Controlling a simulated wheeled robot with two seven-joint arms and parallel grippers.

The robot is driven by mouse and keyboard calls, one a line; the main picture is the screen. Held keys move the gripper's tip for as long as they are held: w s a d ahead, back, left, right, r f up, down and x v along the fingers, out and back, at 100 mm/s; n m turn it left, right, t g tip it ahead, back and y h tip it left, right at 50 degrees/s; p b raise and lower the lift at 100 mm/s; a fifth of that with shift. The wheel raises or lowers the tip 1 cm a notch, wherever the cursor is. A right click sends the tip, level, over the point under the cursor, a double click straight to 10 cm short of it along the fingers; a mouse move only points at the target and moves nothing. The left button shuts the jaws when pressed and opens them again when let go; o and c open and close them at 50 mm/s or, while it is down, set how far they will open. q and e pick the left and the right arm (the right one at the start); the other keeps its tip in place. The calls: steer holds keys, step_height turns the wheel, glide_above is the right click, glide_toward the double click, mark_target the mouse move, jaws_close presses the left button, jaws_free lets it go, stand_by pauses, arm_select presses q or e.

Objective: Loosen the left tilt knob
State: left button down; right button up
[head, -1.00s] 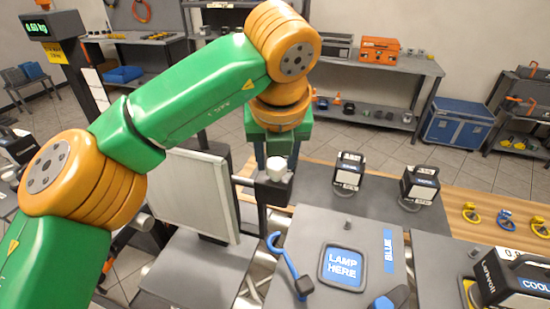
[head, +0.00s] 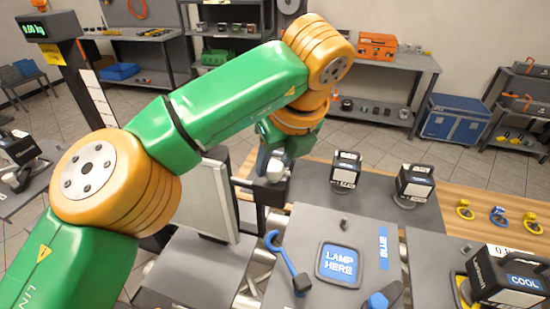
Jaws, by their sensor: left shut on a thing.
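A pale, short knob (head: 276,169) sits on a dark block at the upper right corner of the upright flat panel's frame. The flat panel (head: 207,203) stands upright, its pale face showing, partly behind my green and orange left arm. My left gripper (head: 275,160) reaches down onto the knob from above, its fingers tilted and shut around it. The fingertips are small, and the exact contact is hard to make out. My right gripper is not in view.
A grey plate with a blue "LAMP HERE" pad (head: 341,264) and a blue-ended lever (head: 287,262) lies right of the panel. Two dark lamps (head: 346,168) (head: 415,184) stand behind it. A lamp marked COOL (head: 508,277) is at right. Yellow and blue clamps lie on the wooden top.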

arm_select(q)
steer(key=shift+c, duration=1.8)
jaws_free()
steer(key=p+v, duration=0.1)
steer(key=v, duration=0.6)
steer(key=shift+p, duration=0.3)
